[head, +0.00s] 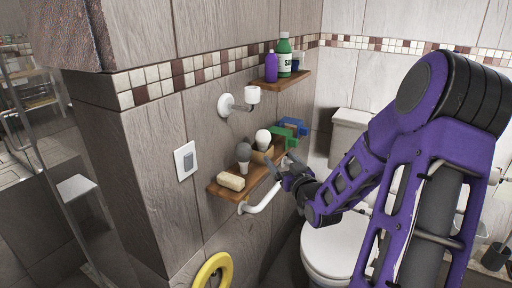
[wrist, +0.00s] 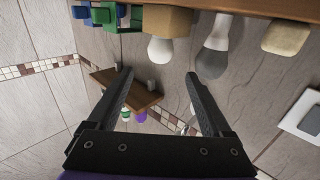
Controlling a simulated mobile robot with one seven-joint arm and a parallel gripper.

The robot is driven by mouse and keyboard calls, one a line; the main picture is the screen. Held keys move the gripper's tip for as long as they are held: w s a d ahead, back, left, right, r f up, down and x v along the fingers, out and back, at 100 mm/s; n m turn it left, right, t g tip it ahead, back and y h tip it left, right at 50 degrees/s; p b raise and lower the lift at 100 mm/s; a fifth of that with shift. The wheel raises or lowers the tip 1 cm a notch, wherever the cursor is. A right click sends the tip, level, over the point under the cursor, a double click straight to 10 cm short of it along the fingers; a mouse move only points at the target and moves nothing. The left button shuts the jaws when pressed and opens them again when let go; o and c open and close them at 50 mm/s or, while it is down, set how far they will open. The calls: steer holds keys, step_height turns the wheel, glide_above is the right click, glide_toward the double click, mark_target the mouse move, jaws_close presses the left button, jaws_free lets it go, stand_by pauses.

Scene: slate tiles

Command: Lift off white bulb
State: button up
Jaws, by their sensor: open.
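The white bulb (head: 263,137) stands globe up on the wooden wall shelf (head: 225,192), by a tan block (head: 262,156). In the wrist view, which looks upside down, the white bulb (wrist: 160,50) shows just beyond and between the fingertips. A grey bulb (head: 243,153) stands to its left in the head view; it also shows in the wrist view (wrist: 212,62). My gripper (head: 279,163) is open and empty at the shelf's front, close to the white bulb but apparently not around it. My fingers (wrist: 159,77) show nothing held.
A cream block (head: 231,181) lies at the shelf's near end, and green and blue objects (head: 290,129) at its far end. A white rail (head: 262,203) runs below. A higher shelf (head: 280,82) holds bottles. A wall fitting (head: 238,101) juts out above the bulbs.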

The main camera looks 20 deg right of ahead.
mark_target(262, 132)
steer(key=w, duration=0.5)
steer(key=w+p, duration=0.1)
steer(key=w, duration=1.1)
steer(key=shift+w+d, duration=0.15)
steer(key=shift+d, duration=0.2)
steer(key=c, duration=0.9)
steer(key=shift+r, duration=0.15)
steer(key=shift+s+d+r, duration=0.15)
steer(key=shift+s+r, duration=0.05)
steer(key=shift+r, duration=0.25)
steer(key=r, duration=0.6)
steer(key=shift+s+d, duration=0.25)
steer(key=shift+d, duration=0.05)
steer(key=s+d, duration=0.4)
steer(key=s, duration=0.1)
steer(key=s+d, duration=0.8)
steer(key=s, duration=0.1)
steer(key=shift+s, duration=0.3)
